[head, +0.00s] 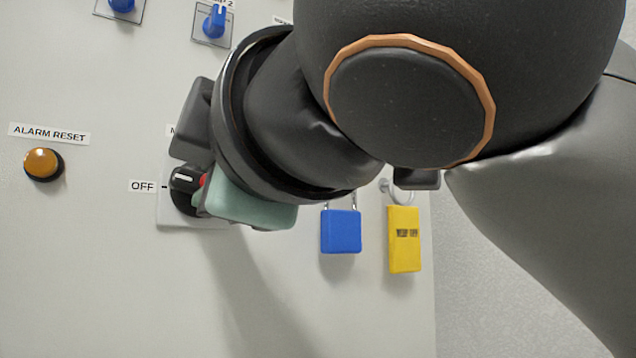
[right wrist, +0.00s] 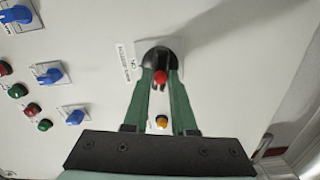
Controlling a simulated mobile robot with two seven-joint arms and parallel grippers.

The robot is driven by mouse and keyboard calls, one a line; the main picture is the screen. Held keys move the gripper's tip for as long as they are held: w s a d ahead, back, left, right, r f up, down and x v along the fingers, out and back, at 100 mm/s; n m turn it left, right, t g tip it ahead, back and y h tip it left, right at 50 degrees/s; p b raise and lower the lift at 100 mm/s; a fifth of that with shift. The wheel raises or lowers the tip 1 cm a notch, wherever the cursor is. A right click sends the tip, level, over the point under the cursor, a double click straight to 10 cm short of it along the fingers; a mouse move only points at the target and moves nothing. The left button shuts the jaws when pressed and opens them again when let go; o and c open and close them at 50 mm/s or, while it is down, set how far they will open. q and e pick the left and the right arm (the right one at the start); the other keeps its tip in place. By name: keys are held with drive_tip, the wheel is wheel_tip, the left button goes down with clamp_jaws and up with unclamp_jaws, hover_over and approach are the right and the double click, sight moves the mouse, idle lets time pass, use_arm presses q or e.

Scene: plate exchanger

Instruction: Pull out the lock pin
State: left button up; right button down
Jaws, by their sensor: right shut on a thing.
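The lock pin shows as a red head (right wrist: 160,76) at the black rotary switch (right wrist: 151,57) in the right wrist view. In the head view a sliver of its red (head: 203,180) shows beside the switch knob (head: 184,180), whose white mark lies toward the OFF label. My right gripper (right wrist: 159,80) is shut on the lock pin, its two green fingers on either side of the red head. In the head view my right wrist and fingers hide most of the pin and the right part of the switch plate. My left gripper is in neither view.
A blue padlock (head: 341,231) and a yellow tag (head: 404,239) hang right of the switch. An amber ALARM RESET button (head: 42,163) is at the left. Blue selector knobs (head: 215,21) sit above. The panel below the switch is clear.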

idle(0.4)
drive_tip(key=c, duration=0.8)
unclamp_jaws()
drive_tip(key=b+v, duration=0.2)
drive_tip(key=v, duration=1.1)
drive_tip(key=shift+a+b, duration=0.15)
drive_tip(key=shift+b, duration=0.25)
drive_tip(key=shift+s, duration=0.1)
